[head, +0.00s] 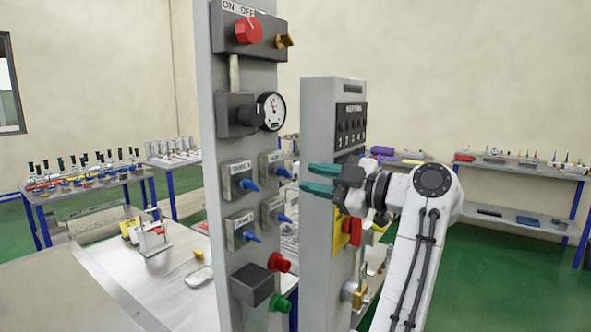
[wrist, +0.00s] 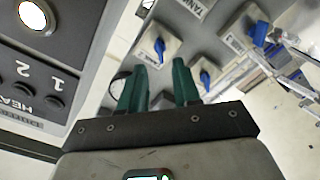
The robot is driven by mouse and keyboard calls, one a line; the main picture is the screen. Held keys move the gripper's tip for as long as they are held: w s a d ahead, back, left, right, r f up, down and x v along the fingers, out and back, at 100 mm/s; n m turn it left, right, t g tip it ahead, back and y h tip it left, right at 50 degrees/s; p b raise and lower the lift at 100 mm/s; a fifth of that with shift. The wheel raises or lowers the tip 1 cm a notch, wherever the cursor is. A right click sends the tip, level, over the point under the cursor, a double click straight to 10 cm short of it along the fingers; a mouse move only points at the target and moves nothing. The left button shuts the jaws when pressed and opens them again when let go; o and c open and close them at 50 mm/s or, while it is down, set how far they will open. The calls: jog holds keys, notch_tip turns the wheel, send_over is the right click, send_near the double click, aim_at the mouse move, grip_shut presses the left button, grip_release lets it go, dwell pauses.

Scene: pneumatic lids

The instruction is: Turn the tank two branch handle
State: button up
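In the head view the left grey column carries several plates with blue handles: upper left handle (head: 249,185), upper right handle (head: 283,172), lower left handle (head: 251,237) and lower right handle (head: 284,218). Their labels are too small to tell which is tank two branch. My gripper (head: 307,178) is to the right of the handles, with its green fingers pointing left, apart and empty. In the wrist view my gripper (wrist: 160,64) is open. One blue handle (wrist: 159,47) shows just beyond and between the fingertips, with no clear contact. Another handle (wrist: 205,80) is right of the right finger, and a third (wrist: 262,33) is further right.
A second grey column (head: 320,90) with a numbered button panel (head: 350,125) stands close behind my gripper. A gauge (head: 271,111), red knob (head: 249,31), red button (head: 279,262) and green button (head: 280,303) are on the left column. Tables with small items stand behind.

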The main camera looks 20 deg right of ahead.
aim_at(289, 174)
jog(key=shift+p+x, duration=0.65)
jog(key=shift+x, duration=2)
jog(key=shift+c, duration=0.3)
grip_shut()
